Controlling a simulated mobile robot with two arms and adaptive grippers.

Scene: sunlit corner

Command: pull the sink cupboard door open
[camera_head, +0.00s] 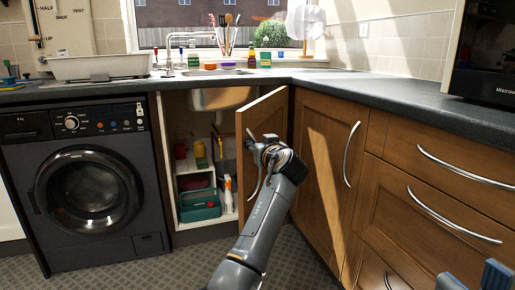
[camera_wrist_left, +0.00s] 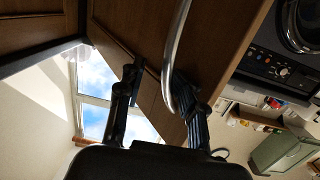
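The sink cupboard door (camera_head: 270,125) is wood and stands swung well open, angled out toward me. My left gripper (camera_head: 258,150) is at the door's handle side. In the left wrist view, the fingers of my left gripper (camera_wrist_left: 155,98) are spread apart. The handle (camera_wrist_left: 175,55) comes down against the inner side of the right finger there, with a gap to the other finger. My right gripper (camera_head: 473,279) shows only its two separated fingertips at the bottom right edge.
The open cupboard interior shows a green caddy (camera_head: 199,205), bottles and a white shelf. A black washing machine (camera_head: 90,180) stands left of it. Closed wooden cupboards and drawers (camera_head: 430,215) with metal handles stand to the right. The tiled floor (camera_head: 170,268) in front is clear.

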